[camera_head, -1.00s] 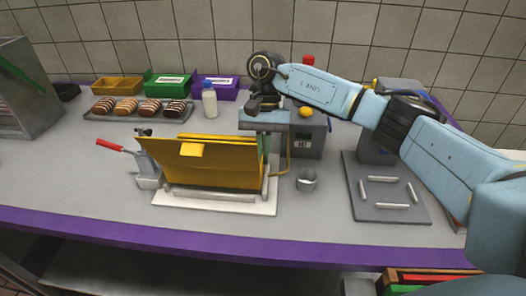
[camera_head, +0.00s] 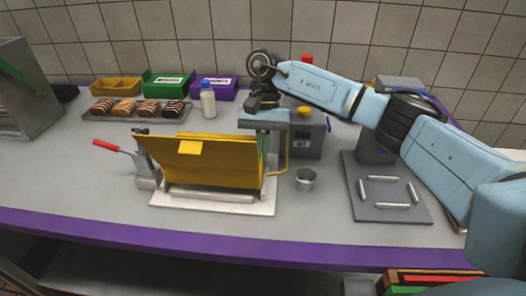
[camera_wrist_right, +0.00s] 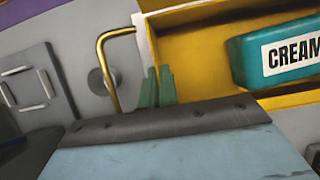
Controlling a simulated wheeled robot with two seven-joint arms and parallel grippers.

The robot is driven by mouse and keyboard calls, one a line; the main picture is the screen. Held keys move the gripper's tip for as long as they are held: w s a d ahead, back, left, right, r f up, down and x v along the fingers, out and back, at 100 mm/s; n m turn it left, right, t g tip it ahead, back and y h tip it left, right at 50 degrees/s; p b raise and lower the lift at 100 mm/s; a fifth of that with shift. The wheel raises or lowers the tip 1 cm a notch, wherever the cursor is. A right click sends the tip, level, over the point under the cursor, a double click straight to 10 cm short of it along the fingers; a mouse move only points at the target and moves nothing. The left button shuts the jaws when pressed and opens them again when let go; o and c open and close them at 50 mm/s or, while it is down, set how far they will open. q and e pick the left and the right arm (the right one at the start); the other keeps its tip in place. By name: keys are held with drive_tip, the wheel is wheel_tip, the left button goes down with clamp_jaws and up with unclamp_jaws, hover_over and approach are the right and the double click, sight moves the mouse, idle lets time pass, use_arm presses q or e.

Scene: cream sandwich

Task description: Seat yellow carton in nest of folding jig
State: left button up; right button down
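The yellow carton (camera_head: 215,168) stands at the folding jig (camera_head: 165,203), tilted, with its broad side facing me. Its lower edge is at or just above the pale jig base; contact cannot be told. In the right wrist view the carton (camera_wrist_right: 190,60) is open, with a teal box (camera_wrist_right: 265,58) labelled CREAM inside. My right gripper (camera_head: 268,148) points down at the carton's right end. Its green fingers (camera_wrist_right: 157,88) are close together on the carton's end wall. The jig nest is largely hidden behind the carton. My left gripper is not in view.
A red-handled lever (camera_head: 107,145) is left of the jig and a bent brass rod (camera_head: 287,158) right of it. Pastries (camera_head: 138,107), boxes and a bottle (camera_head: 208,103) stand behind.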

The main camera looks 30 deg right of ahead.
use_arm(q)
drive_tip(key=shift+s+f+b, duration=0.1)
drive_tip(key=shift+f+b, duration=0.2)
drive_tip(key=shift+b, duration=0.05)
use_arm(e)
drive_tip(key=shift+f, duration=0.25)
idle(0.3)
